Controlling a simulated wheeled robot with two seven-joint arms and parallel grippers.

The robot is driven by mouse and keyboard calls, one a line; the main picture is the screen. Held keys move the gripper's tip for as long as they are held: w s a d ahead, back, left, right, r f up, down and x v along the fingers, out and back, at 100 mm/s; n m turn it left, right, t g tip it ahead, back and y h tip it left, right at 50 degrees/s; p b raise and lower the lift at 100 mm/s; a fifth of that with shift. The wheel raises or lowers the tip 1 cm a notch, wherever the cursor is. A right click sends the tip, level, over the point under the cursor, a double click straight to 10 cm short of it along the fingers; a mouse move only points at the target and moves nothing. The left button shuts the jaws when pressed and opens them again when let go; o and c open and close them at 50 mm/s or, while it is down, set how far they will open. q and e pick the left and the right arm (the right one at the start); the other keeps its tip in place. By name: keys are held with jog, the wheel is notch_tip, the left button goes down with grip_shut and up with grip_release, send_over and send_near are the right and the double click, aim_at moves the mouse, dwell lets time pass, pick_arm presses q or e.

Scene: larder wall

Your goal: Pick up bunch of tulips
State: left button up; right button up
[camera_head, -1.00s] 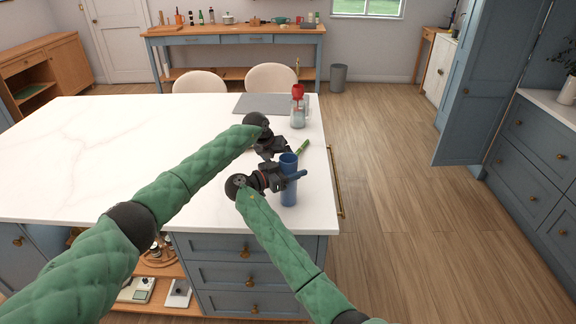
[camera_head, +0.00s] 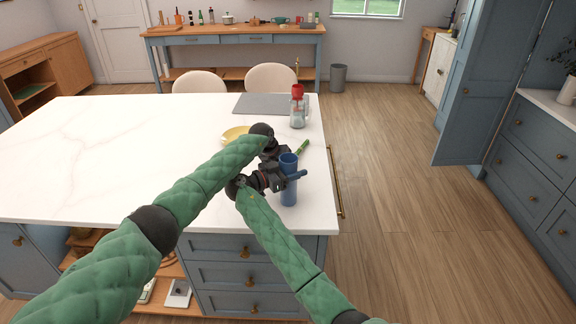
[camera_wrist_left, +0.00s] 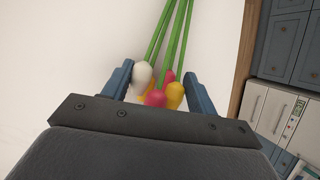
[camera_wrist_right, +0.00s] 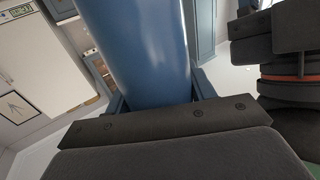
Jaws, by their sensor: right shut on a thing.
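The bunch of tulips shows in the left wrist view (camera_wrist_left: 160,88), with white, pink and yellow heads between my left gripper's two blue fingers and green stems running away from it. In the head view only some green stems (camera_head: 302,147) show; the heads are hidden behind my left gripper (camera_head: 287,156). The left gripper is open, low over the white counter. My right gripper (camera_head: 286,181) is shut on a tall blue vase (camera_head: 289,196), which is upright near the counter's front right corner. The vase fills much of the right wrist view (camera_wrist_right: 140,45).
The two grippers are very close together. A yellow dish (camera_head: 235,133) lies partly behind my left arm. A glass jar with a red top (camera_head: 298,112) and a grey mat (camera_head: 262,103) are farther back. The counter's left side (camera_head: 80,150) is clear.

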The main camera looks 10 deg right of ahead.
pick_arm(q)
jog(key=shift+r, duration=0.1)
jog(key=shift+c, duration=0.4)
jog(key=shift+r, duration=0.3)
notch_tip(320, 180, up, 10)
jog(key=shift+f, duration=0.1)
jog(key=s+a+r+n+g+h, duration=0.15)
jog(key=s+r+n, duration=0.5)
jog(key=r, duration=0.65)
jog(key=s+a+r+n+g+h, duration=0.1)
jog(key=s+r+n+h, duration=0.2)
jog(key=r+n, duration=0.8)
jog(key=s+a+r+n+g+h, duration=0.15)
jog(key=s+r+n, duration=0.35)
jog(key=r, duration=0.9)
notch_tip(320, 180, down, 18)
jog(key=shift+s+d+h, duration=0.15)
jog(key=shift+d+h, duration=0.2)
jog(key=shift+h, duration=0.05)
